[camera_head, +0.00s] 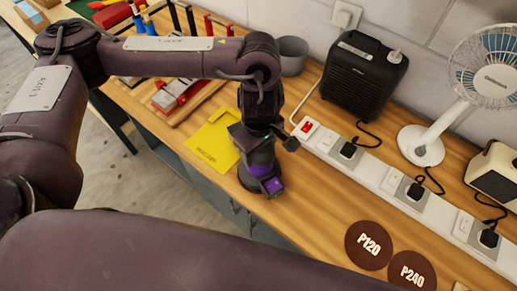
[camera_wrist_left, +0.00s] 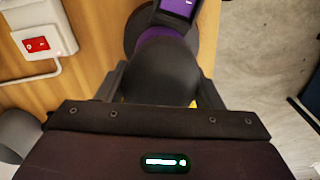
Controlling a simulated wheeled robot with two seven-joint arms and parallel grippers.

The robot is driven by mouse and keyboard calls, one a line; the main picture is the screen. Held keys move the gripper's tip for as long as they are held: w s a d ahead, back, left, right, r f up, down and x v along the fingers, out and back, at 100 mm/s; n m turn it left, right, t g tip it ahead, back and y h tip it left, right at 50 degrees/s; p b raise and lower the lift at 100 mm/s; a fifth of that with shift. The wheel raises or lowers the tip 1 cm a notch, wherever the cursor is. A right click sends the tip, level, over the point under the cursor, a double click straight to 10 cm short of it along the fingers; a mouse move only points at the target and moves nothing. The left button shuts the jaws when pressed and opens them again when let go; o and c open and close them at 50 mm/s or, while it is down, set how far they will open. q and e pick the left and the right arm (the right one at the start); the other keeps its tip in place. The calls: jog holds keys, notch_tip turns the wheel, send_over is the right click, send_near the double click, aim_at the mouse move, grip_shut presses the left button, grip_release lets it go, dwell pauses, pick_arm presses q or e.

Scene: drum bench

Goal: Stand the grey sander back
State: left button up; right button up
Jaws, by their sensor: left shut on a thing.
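The sander (camera_head: 264,172) is dark grey with a purple band and purple end, its round dark pad low against the wooden bench. It looks about upright near the bench's front edge; I cannot tell whether the pad touches the wood. My left gripper (camera_head: 258,138) comes down from above and is shut on the sander's rounded grey top. In the left wrist view the grey body (camera_wrist_left: 165,70) sits between the fingers (camera_wrist_left: 160,92), with the purple part beyond. The gripper hides part of the sander. My right gripper is not in view.
Brown discs P120 (camera_head: 369,245) and P240 (camera_head: 411,271) lie right. A black heater (camera_head: 362,75), white fan (camera_head: 421,145) and grey cup (camera_head: 292,55) stand behind.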

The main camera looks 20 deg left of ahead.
pick_arm(q)
jog(key=o, duration=0.8)
jog(key=shift+s+a+f, duration=0.1)
jog(key=shift+s+f, duration=0.25)
jog(key=shift+f, duration=0.2)
jog(key=shift+o, duration=1.2)
jog(key=shift+w, duration=0.15)
jog(key=shift+o, duration=0.6)
jog(key=shift+w, duration=0.3)
jog(key=shift+s+r+p, duration=0.2)
jog(key=shift+r+p, duration=0.15)
jog(key=shift+r, duration=0.1)
jog(key=shift+r+p, duration=0.45)
notch_tip(320, 180, up, 10)
jog(key=shift+w+r+b, duration=0.15)
jog(key=shift+b, duration=0.75)
jog(key=shift+r, duration=0.75)
